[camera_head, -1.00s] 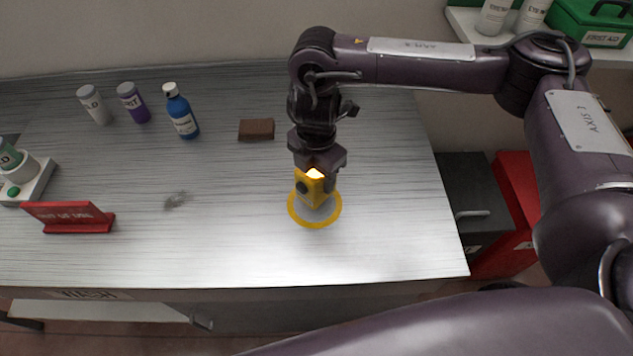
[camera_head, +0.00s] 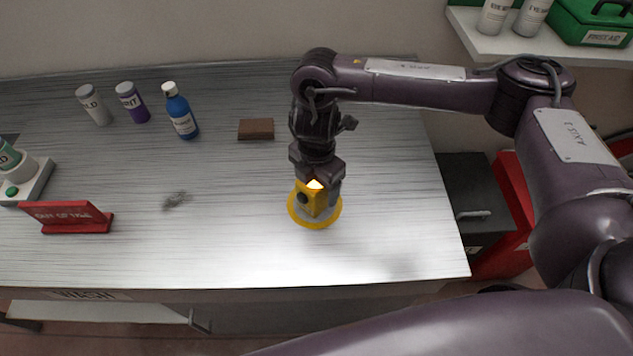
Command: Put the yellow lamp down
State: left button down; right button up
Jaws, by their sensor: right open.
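The fingers hide part of the lamp's top and right side. My left gripper is not in view.
A brown block (camera_head: 256,129) lies behind and left of the lamp. A blue bottle (camera_head: 181,113), a purple bottle (camera_head: 133,103) and a white bottle (camera_head: 94,106) stand at the back left. A red sign (camera_head: 68,217) stands at left. The worktop (camera_head: 230,240) around the lamp is clear.

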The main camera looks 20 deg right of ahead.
jog(key=shift+r, duration=0.6)
notch_tip(320, 180, up, 11)
jog(key=shift+r, duration=0.1)
dwell(0.5)
